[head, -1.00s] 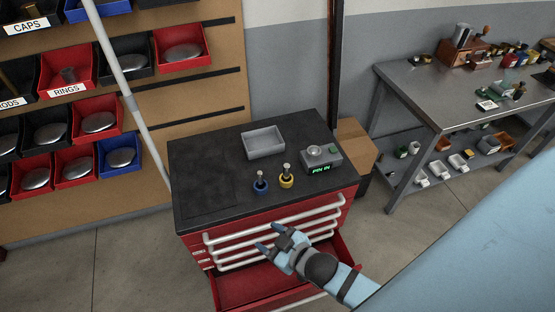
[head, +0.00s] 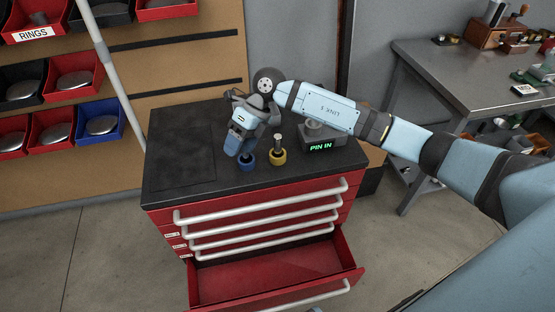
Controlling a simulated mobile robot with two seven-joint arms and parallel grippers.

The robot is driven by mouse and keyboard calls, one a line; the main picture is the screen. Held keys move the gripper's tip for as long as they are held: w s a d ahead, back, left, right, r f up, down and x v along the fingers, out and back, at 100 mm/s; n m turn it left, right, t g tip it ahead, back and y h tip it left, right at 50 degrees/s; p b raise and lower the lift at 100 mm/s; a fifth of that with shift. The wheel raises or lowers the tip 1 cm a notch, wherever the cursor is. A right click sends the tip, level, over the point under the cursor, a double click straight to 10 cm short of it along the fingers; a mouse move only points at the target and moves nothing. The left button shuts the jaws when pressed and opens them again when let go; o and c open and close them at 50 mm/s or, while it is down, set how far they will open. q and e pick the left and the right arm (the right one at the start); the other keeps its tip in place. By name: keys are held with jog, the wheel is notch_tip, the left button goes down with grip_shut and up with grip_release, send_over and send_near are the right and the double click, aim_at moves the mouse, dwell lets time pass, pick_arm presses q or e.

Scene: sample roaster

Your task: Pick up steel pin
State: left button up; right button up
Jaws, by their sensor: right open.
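My right gripper (head: 239,146) reaches over the cabinet top with its fingers pointing down at the blue holder (head: 247,160). The fingers cover the upper part of that holder, and I cannot see whether they touch the pin that stood in it. The jaws are open. Just right of it, a yellow holder (head: 278,158) stands upright with a metal pin (head: 278,140) rising from it. I cannot tell by look alone which pin is the steel one. My left gripper is not in view.
A grey device (head: 322,136) with a green "PIN IN" display stands right of the holders, under my right arm. The black cabinet top (head: 185,150) is clear at left. A red drawer (head: 275,275) hangs open below. A metal bench (head: 440,70) stands at right.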

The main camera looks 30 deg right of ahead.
aim_at(278, 136)
jog(key=w+d+r+m+t+h+b, duration=0.1)
jog(key=w+d+h, duration=0.2)
jog(key=d, duration=0.4)
jog(key=w+d+r+h+b, duration=0.1)
jog(key=w+d+h+b, duration=0.1)
jog(key=w+d+h, duration=0.3)
jog(key=shift+y, duration=0.6)
jog(key=f, duration=0.2)
jog(key=s+f, duration=0.1)
jog(key=f, duration=0.2)
jog(key=s+d+f, duration=0.1)
jog(key=f, duration=0.2)
jog(key=shift+d, duration=0.1)
jog(key=shift+d+f+b, duration=0.15)
jog(key=shift+f+b, duration=0.2)
jog(key=shift+f, duration=1.05)
jog(key=shift+d+f+b, duration=0.1)
jog(key=shift+f+b, duration=0.2)
jog(key=shift+f, duration=1.05)
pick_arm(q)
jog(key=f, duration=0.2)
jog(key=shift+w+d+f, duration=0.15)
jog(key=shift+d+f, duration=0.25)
pick_arm(e)
jog(key=shift+c, duration=0.2)
jog(key=shift+r, duration=0.1)
grip_shut()
